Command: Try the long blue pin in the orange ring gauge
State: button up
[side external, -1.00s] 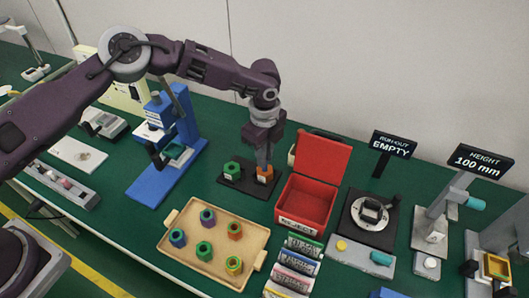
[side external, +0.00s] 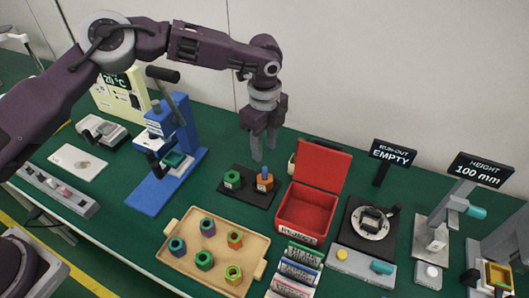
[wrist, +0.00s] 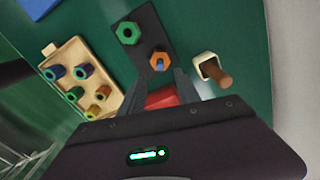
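The orange ring gauge (side external: 265,185) sits on a black plate (side external: 259,198), beside a green ring gauge (side external: 232,179). The blue pin (side external: 265,171) stands upright in the orange ring's bore, its top sticking out above. How deep it sits cannot be told. In the wrist view the blue pin (wrist: 160,64) shows inside the orange ring (wrist: 154,56), with the green ring (wrist: 128,33) to the upper left. My gripper (side external: 263,157) hangs above the orange ring, clear of the pin. Its fingers are apart and nothing is between them.
A tan tray (side external: 178,270) with several coloured hexagonal pieces lies at the front. An open red box (side external: 305,212) stands just right of the plate. A blue press (side external: 168,150) stands to the left, and a run-out gauge (side external: 370,222) to the right.

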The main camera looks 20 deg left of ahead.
aim_at(265, 168)
jog(key=shift+m, duration=0.5)
jog(key=c, duration=0.5)
jog(key=shift+r+m, duration=0.3)
jog(key=shift+m, duration=0.6)
jog(key=c, duration=0.3)
jog(key=shift+r+m, duration=0.1)
jog(key=shift+m, duration=0.6)
grip_shut()
jog(key=shift+f, duration=2.9)
